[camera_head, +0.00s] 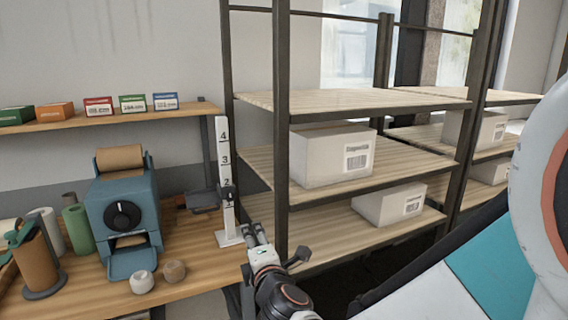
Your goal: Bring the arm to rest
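My gripper (256,234) shows near the lower middle of the head view, at the right end of the workbench, pointing away from me. Its two fingers lie close together, and nothing shows between them. From this angle I cannot tell whether they are shut. My arm runs from it toward the bottom edge, and a large white part of my own body fills the right side of the view. The white numbered height gauge (224,185) stands just left of the fingertips; I cannot tell whether they touch.
A black rack post (281,130) rises just right of my gripper. White boxes (332,155) sit on the wooden shelves. The workbench (190,238) holds a blue dispenser (125,215), two small rolls (143,282) and several larger rolls. A wall shelf (150,117) carries small coloured boxes.

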